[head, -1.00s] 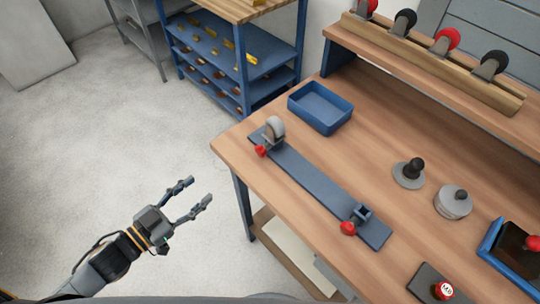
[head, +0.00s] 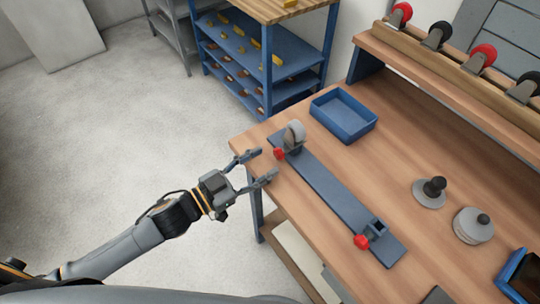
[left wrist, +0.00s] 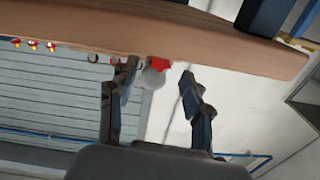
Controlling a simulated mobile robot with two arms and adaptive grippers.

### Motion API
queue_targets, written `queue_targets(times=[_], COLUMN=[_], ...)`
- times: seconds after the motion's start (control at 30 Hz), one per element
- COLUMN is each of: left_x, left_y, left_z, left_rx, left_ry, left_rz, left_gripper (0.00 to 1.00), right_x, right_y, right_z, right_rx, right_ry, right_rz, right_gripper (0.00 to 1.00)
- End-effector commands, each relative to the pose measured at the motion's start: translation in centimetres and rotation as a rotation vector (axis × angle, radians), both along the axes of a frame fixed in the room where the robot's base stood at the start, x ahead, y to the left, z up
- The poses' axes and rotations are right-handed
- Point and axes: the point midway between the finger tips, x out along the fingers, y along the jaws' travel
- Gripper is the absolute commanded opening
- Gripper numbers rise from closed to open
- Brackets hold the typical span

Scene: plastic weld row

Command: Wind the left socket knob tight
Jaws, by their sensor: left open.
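A long blue-grey plate (head: 325,190) lies on the workbench with a socket at each end. The left socket (head: 293,137) is at its far left end and holds a grey wheel-like part. Its red knob (head: 279,154) faces my left gripper (head: 262,166). The gripper is open and empty, just off the bench's left edge, with its fingers pointing at the knob but apart from it. In the left wrist view the red knob (left wrist: 158,64) shows between the two open fingers (left wrist: 160,75). The right socket (head: 376,228) looks empty and has its own red knob (head: 361,242). My right gripper is out of view.
A blue tray (head: 343,115) sits behind the plate on the workbench (head: 400,150). A black-knobbed grey disc (head: 429,193) and a stack of grey discs (head: 473,226) stand to the right. Casters line a back rail (head: 450,58). Floor left of the bench is clear.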

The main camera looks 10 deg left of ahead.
Motion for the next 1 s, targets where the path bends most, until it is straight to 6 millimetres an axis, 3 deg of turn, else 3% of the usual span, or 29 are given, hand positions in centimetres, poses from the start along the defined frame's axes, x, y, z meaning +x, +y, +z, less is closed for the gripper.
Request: queue_targets(times=[0.2, 0.57, 0.83, 1.0], left_x=[1.8, 2.1, 2.1, 2.1], left_y=[-1.7, -2.1, -2.1, -2.1], left_z=[0.1, 0.0, 0.0, 0.0], left_rx=[-0.001, 0.0, 0.0, 0.003], left_ry=[0.0, 0.001, 0.001, -0.001], left_rz=[0.0, 0.0, 0.0, 0.0], left_gripper=[0.49, 0.49, 0.0, 0.0], right_x=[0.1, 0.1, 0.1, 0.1], right_y=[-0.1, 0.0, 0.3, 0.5], right_z=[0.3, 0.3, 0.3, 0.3], right_rx=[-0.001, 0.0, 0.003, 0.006], right_ry=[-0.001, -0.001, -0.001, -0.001], right_rz=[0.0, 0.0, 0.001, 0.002], right_gripper=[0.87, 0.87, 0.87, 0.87])
